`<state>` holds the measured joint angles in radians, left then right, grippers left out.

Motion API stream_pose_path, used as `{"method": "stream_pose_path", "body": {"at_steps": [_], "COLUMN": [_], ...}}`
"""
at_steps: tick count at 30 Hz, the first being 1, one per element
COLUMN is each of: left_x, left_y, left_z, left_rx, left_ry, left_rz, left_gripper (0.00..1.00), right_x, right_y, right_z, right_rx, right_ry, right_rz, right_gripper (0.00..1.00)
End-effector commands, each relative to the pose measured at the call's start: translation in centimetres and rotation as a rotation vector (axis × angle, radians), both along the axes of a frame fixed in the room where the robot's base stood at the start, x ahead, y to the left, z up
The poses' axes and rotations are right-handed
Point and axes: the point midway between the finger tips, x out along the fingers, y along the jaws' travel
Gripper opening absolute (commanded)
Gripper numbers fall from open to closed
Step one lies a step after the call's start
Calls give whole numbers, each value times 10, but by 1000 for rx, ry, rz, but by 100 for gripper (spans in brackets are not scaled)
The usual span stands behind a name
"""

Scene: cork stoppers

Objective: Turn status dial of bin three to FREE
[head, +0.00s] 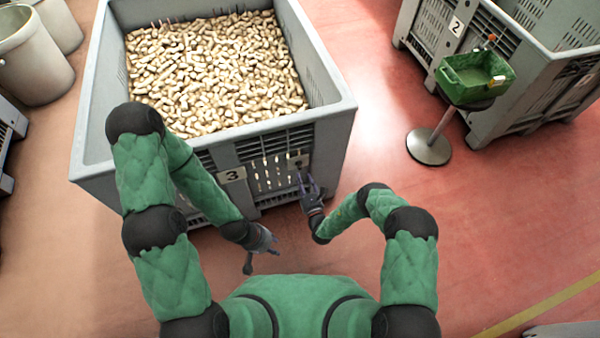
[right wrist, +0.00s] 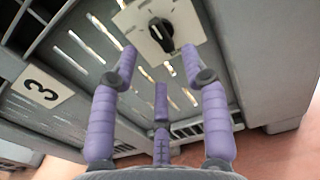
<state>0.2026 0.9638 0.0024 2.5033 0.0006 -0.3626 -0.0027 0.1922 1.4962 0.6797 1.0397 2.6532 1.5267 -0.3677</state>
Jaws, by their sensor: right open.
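Bin three is a grey crate (head: 95,150) full of cork stoppers (head: 215,75), with a number plate "3" (head: 232,174) on its front wall; the plate also shows in the right wrist view (right wrist: 42,86). The status dial is a black knob (right wrist: 161,32) on a pale square plate (right wrist: 190,22); its lettering is not readable. In the head view the dial plate (head: 299,160) is at the right of the front wall. My right gripper (head: 308,180) is open, its purple fingers (right wrist: 160,75) spread just short of the knob, apparently not touching. My left gripper (head: 262,250) hangs lower, away from the bin, its opening unclear.
Bin two (head: 408,22) stands at the upper right. Before it, a green tray (head: 455,88) sits on a round-based stand (head: 428,147). Pale buckets (head: 35,65) stand at the upper left.

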Motion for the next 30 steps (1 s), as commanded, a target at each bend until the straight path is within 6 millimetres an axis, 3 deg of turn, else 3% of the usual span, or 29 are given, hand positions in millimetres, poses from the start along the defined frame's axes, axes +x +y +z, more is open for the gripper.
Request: {"method": "stream_pose_path", "body": {"at_steps": [6, 12, 30], "left_x": [0, 0, 0], "left_y": [0, 0, 0], "left_z": [0, 0, 0], "left_rx": [0, 0, 0], "left_ry": [0, 0, 0], "left_rz": [0, 0, 0], "left_gripper": [37, 37, 37], "right_x": [-39, -57, -61], "right_y": [-13, -18, -19], "right_z": [-1, -1, 0], "right_rx": [1, 0, 0], "right_ry": [3, 3, 1], "right_rz": [-1, 1, 2], "right_gripper": [46, 46, 46]}}
